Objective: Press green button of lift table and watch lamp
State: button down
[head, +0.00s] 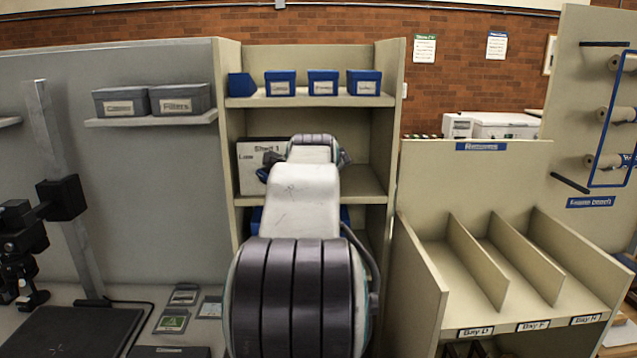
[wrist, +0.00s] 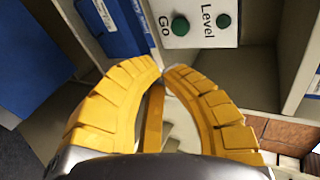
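In the wrist view a pale panel (wrist: 200,38) carries a round green button (wrist: 180,26) beside the word "Go". A smaller dark green round lamp (wrist: 223,20) sits beside the word "Level"; it looks unlit. My gripper (wrist: 163,68) has yellow ribbed fingers whose tips meet, with nothing visible between them. The tips are just below the panel in the picture, apart from the green button. In the head view my arm hides the gripper and the button. The lift table itself cannot be made out.
A shelf unit (head: 228,130) with blue boxes surrounds my arm. A sign reading "Shelf 1" (head: 250,165) is partly hidden by my arm. A divided bay rack (head: 425,265) stands right. A camera stand (head: 62,200) and small cards (head: 173,320) are left.

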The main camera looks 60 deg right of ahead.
jog(key=shift+d, duration=0.15)
jog(key=d+r+p+x, duration=0.1)
jog(key=p+x, duration=0.9)
jog(key=x, duration=0.3)
jog(key=shift+w+r, duration=0.25)
jog(key=shift+r, duration=0.1)
